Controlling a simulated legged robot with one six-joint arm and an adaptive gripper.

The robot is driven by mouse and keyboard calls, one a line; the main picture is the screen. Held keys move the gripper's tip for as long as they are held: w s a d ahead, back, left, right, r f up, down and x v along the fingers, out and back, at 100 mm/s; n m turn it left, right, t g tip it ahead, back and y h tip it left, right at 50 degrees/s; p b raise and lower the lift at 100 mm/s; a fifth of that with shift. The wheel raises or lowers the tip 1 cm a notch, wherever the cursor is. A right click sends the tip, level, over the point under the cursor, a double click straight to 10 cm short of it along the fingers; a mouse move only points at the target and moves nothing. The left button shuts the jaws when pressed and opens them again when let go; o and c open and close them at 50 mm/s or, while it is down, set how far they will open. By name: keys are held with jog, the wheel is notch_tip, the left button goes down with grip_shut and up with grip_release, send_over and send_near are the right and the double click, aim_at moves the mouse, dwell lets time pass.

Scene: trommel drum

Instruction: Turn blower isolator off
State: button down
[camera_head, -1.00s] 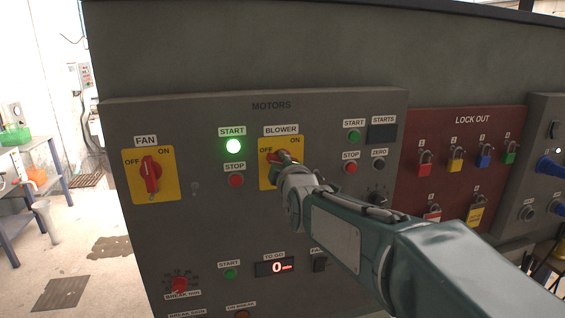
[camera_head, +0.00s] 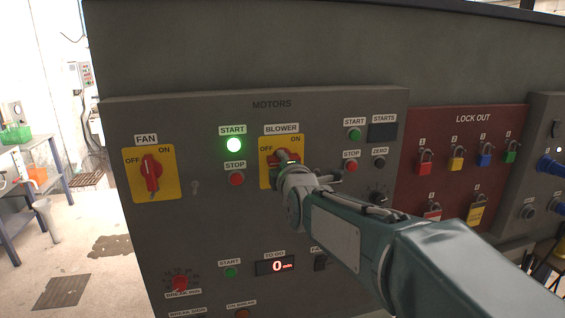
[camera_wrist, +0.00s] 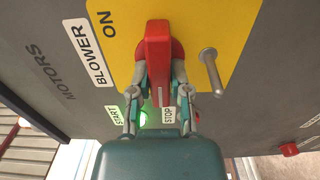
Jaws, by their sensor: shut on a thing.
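The blower isolator is a yellow plate (camera_head: 266,180) with a red rotary handle (camera_head: 271,159), below the BLOWER label in the head view. OFF is printed at its left and ON at its right. My gripper (camera_head: 285,162) is at the handle and hides much of it. In the wrist view the handle (camera_wrist: 157,70) stands between the two fingers of my gripper (camera_wrist: 163,82), which is shut on it. There the handle lies roughly along the direction of the BLOWER lettering.
A metal pin (camera_wrist: 210,71) sticks out of the yellow plate beside the handle. The lit green START button (camera_head: 234,145) and red STOP button (camera_head: 236,179) are left of the blower plate. The fan isolator (camera_head: 151,172) is farther left. Padlocks hang on the red lock-out board (camera_head: 460,150) at right.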

jog(key=shift+a+f, duration=0.1)
jog(key=shift+f, duration=0.25)
jog(key=c, duration=0.7)
grip_release()
jog(key=shift+c, duration=0.2)
jog(key=shift+o, duration=0.8)
jog(key=shift+a+r, duration=0.1)
jog(key=shift+a, duration=0.05)
jog(key=shift+r, duration=0.1)
jog(key=shift+s+d, duration=0.2)
jog(key=shift+s, duration=0.1)
jog(key=v, duration=1.1)
jog(key=shift+s, duration=0.2)
